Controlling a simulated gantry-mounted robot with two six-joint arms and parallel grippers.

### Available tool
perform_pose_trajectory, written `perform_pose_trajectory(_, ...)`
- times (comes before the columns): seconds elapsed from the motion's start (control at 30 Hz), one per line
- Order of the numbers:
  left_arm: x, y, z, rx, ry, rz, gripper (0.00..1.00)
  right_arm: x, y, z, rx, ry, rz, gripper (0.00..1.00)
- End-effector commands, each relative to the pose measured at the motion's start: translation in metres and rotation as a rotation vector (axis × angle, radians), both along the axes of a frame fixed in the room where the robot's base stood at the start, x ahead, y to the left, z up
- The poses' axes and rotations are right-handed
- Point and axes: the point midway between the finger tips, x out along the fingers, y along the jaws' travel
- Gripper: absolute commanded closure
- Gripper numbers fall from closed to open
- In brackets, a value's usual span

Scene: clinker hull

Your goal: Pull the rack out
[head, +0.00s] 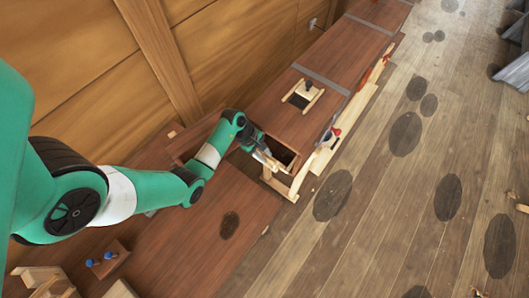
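My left arm reaches in from the left, and its gripper (268,158) is at the near end of the long brown bench. The gripper is at a small light wooden rack-like frame (283,187) beside a dark opening in the bench. The gripper overlaps the frame's upper edge in the picture; I cannot tell whether it touches or holds it. The fingers are too small and partly hidden to show whether they are open or shut. My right gripper is not in view.
A pale wooden piece with a dark object (303,94) lies on the bench top (330,60). Red-handled tools (334,133) sit along the bench's right edge. A small block with blue-topped items (108,259) is at lower left. The plank floor (390,200) at right is mostly clear.

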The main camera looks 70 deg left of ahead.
Motion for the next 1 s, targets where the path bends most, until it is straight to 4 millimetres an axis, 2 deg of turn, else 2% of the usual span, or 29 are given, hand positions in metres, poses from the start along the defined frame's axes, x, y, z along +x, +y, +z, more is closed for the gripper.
perform_pose_trajectory(0.03,0.0000,0.0001,0.0001,0.000,0.000,0.000,0.79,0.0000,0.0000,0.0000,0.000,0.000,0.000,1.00)
perform_pose_trajectory(0.17,-0.0001,0.0000,0.0002,0.000,0.000,0.000,1.00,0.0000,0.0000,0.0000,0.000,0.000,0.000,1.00)
perform_pose_trajectory(1.0,0.0000,0.0001,0.0003,0.000,0.000,0.000,1.00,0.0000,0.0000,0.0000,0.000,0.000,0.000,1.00)
